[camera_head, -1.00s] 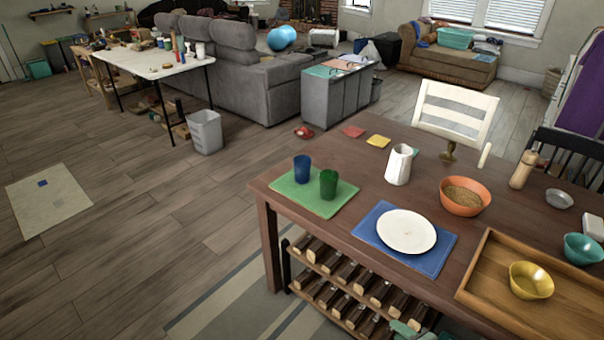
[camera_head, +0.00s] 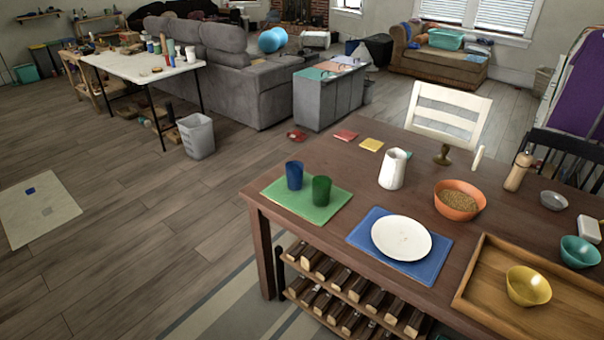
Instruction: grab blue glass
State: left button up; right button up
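The blue glass (camera_head: 294,175) stands upright on a green placemat (camera_head: 283,204) at the left end of the brown wooden table (camera_head: 357,172). A green glass (camera_head: 321,190) stands beside it, to the right and nearer the table's front edge. The two look close together, and I cannot tell whether they touch. Neither of my grippers shows in the head view.
A white plate (camera_head: 401,238) lies on a blue placemat (camera_head: 368,230). A white pitcher (camera_head: 392,169), an orange bowl (camera_head: 459,200) and a wooden tray (camera_head: 484,310) stand further right. A bottle rack (camera_head: 345,292) is under the table. Open floor (camera_head: 150,230) lies left of the table.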

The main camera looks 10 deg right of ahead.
aim_at(293, 169)
jog(key=i+l+z, duration=0.1)
jog(key=i+z, duration=0.2)
jog(key=i, duration=0.3)
jog(key=i+z, duration=0.25)
jog(key=i, duration=0.35)
